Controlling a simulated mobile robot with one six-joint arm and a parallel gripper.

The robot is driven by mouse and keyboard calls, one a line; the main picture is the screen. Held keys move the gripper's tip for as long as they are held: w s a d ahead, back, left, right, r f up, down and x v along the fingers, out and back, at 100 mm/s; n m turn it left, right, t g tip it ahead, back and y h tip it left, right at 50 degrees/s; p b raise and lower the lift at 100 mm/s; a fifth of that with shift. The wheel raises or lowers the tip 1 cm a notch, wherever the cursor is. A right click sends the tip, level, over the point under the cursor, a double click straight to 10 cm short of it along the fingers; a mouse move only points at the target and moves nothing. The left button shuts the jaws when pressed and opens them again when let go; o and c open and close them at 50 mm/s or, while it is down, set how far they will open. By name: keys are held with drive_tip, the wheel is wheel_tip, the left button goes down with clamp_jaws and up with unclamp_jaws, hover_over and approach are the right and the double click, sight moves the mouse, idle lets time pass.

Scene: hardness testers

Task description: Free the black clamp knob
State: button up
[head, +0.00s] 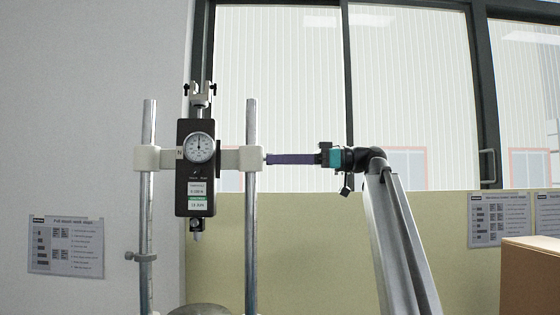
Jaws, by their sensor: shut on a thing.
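The tester is a dark upright force gauge (195,180) with a round white dial, carried on a crossbar between two metal posts. My gripper (269,159) comes in level from the right, its purple fingers shut at the outer end of the white clamp block (252,159) on the right post (251,215). The black clamp knob is hidden at the fingertips. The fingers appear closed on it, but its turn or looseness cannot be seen.
A white clamp block (146,158) sits on the left post (148,220), with a small grey collar (141,257) lower down. A yellowish partition (310,250) stands behind. A cardboard box (530,278) is at the lower right.

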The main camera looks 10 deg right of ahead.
drive_tip(key=shift+n, duration=0.4)
drive_tip(key=o, duration=1.1)
drive_tip(key=shift+d, duration=0.1)
drive_tip(key=shift+s+d+p, duration=0.45)
drive_tip(key=shift+d+p, duration=0.3)
drive_tip(key=shift+d, duration=1.5)
drive_tip(key=shift+s+d+p, duration=0.45)
drive_tip(key=shift+d+p, duration=0.35)
drive_tip(key=shift+d, duration=1.4)
drive_tip(key=shift+s+d+p, duration=0.45)
drive_tip(key=shift+d+p, duration=0.3)
drive_tip(key=shift+d, duration=1.5)
drive_tip(key=shift+s+f, duration=0.1)
